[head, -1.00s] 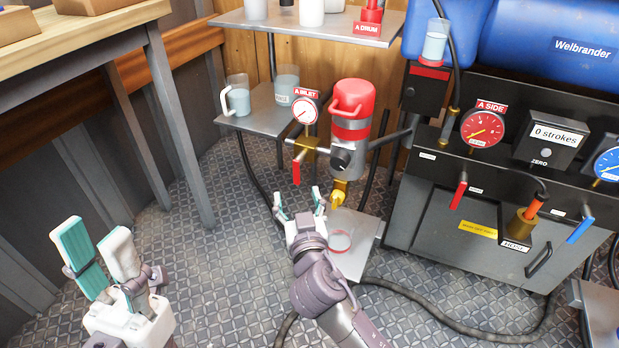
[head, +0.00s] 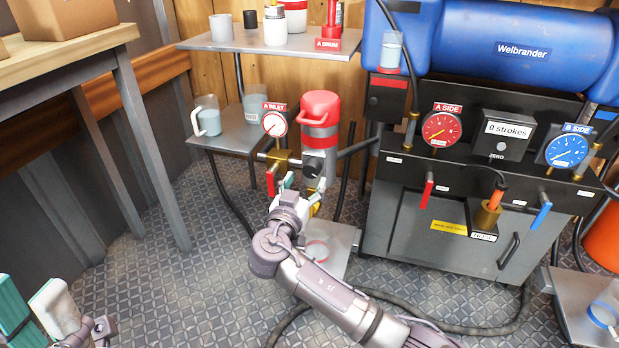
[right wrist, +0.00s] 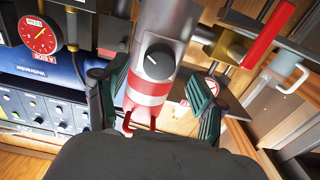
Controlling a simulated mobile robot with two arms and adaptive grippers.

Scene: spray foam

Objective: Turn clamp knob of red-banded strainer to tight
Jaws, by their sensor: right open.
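The red-banded strainer (head: 320,140) is a grey cylinder with a red cap and red band, mounted upright on the A inlet pipe. Its black clamp knob (head: 312,169) is low on the front. In the right wrist view the knob (right wrist: 158,62) shows a small white mark, and the strainer appears upside down. My right gripper (head: 304,184) is open just in front of the strainer's lower part. In the right wrist view its fingers (right wrist: 155,80) stand either side of the strainer, with the knob between them, seemingly untouched. My left gripper (head: 38,312) is open, empty and partly cut off at bottom left.
A red valve handle (head: 270,182) and the A inlet gauge (head: 275,124) sit just left of the strainer. A small steel shelf (head: 345,240) with a clear cup is below. The black pump machine (head: 400,215) stands right. Hoses cross the floor.

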